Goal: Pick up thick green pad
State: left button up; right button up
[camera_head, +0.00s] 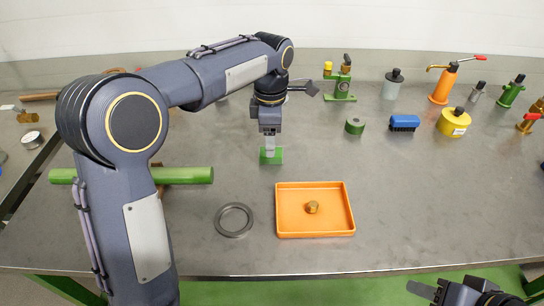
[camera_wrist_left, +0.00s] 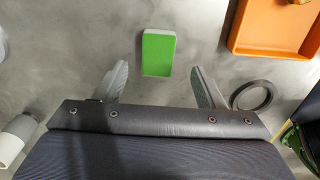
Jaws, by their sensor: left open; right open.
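The thick green pad (camera_head: 271,155) lies flat on the grey metal table, in the middle of the head view. In the left wrist view the green pad (camera_wrist_left: 158,52) is a bright green block with a paler edge, ahead of the fingers and roughly centred between them. My left gripper (camera_head: 268,150) is above the pad, pointing down and hiding part of it in the head view. Its two fingers (camera_wrist_left: 160,85) are spread apart with nothing between them. My right gripper (camera_head: 422,291) is at the bottom right of the head view, in front of the table edge, open and empty.
An orange tray (camera_head: 283,232) holding a brass nut (camera_head: 312,207) lies nearer the front edge, beside a grey ring (camera_head: 219,227). A green bar (camera_head: 190,175) lies left. A green cylinder (camera_head: 355,126), blue brush (camera_head: 404,123) and yellow can (camera_head: 453,122) stand back right.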

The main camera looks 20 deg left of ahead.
pick_arm(q)
notch_tip(320, 180, down, 4)
jog(key=shift+w+f+b, duration=0.15)
jog(key=shift+f+b, duration=0.1)
jog(key=shift+b, duration=0.05)
jog(key=shift+c, duration=0.2)
jog(key=c, duration=1)
